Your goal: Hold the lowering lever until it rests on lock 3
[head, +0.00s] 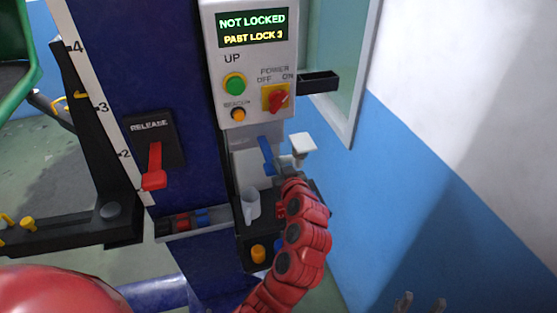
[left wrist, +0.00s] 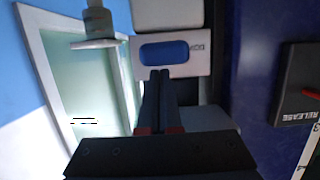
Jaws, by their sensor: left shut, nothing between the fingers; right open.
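The blue lowering lever (head: 266,155) is on the column below the control box. In the left wrist view it is a blue bar (left wrist: 164,51) on a white plate, its label unclear. My left gripper (head: 281,166) is at the lever, partly hidden by its red arm. In the left wrist view its shut fingers (left wrist: 160,76) are empty and end at the bar's edge; I cannot tell whether they touch. The display (head: 252,27) reads "NOT LOCKED" and "PAST LOCK 3". My right gripper (head: 420,304) is open and empty at the bottom right.
The control box (head: 212,80) carries a green button (head: 235,84) and a red power switch (head: 277,98). The red release handle (head: 154,166) is to the left, beside the numbered scale (head: 95,85). A white cup (head: 250,205) stands on a dark tray. A white-topped post (head: 302,143) is close right of the lever.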

